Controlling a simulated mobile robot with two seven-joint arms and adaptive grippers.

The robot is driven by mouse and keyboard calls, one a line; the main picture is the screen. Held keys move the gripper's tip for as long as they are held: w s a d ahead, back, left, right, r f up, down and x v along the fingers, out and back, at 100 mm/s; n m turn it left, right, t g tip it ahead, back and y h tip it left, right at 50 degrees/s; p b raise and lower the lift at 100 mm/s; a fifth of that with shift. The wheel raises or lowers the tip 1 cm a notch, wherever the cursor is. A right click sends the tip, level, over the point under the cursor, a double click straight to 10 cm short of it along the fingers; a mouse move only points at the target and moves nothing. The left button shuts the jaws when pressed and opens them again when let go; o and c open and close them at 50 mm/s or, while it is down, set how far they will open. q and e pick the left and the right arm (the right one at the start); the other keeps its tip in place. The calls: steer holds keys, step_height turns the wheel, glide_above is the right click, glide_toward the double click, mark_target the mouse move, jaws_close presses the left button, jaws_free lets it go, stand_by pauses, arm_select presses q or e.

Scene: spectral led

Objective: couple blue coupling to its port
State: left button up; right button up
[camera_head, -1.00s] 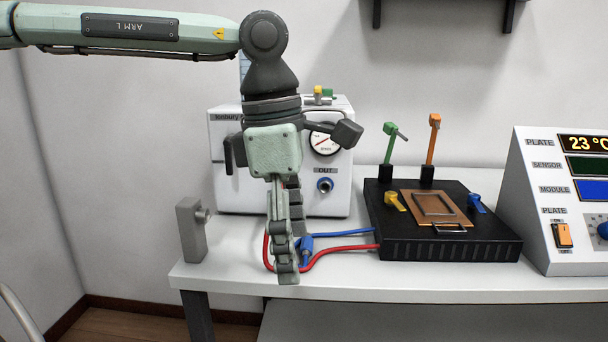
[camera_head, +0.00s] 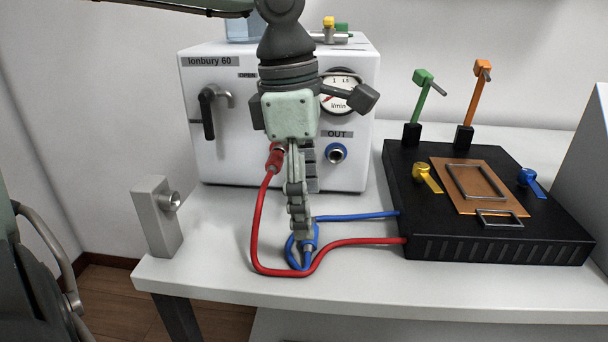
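The blue coupling (camera_head: 308,246) is at the end of the blue hose, low over the front of the white bench. My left gripper (camera_head: 302,236) points down at it from above, its fingertips overlapping the coupling in this view. The fingers are seen edge-on, so I cannot tell whether they grip it. The blue-ringed port (camera_head: 336,153), marked OUT, is open on the front of the white Ionbury 60 unit (camera_head: 230,150), above and right of the fingertips. My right gripper is not in view.
A red hose (camera_head: 256,215) runs from a red coupling (camera_head: 275,157) at the unit's front and loops around the gripper to the black plate box (camera_head: 480,250). A grey block (camera_head: 155,220) with a metal socket stands at the bench's left end. Levers stand on the box.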

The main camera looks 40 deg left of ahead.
arm_select(q)
step_height(320, 180, down, 2)
steer(key=shift+w+d+f, duration=0.1)
steer(key=shift+f, duration=0.6)
steer(key=shift+w, duration=0.1)
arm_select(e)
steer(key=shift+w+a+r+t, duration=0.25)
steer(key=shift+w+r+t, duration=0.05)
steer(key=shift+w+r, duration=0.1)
arm_select(q)
steer(key=c, duration=1.2)
steer(key=o, duration=0.4)
steer(key=c, duration=0.5)
steer(key=shift+r+p, duration=0.75)
steer(key=shift+r, duration=1.05)
steer(key=shift+c, duration=0.2)
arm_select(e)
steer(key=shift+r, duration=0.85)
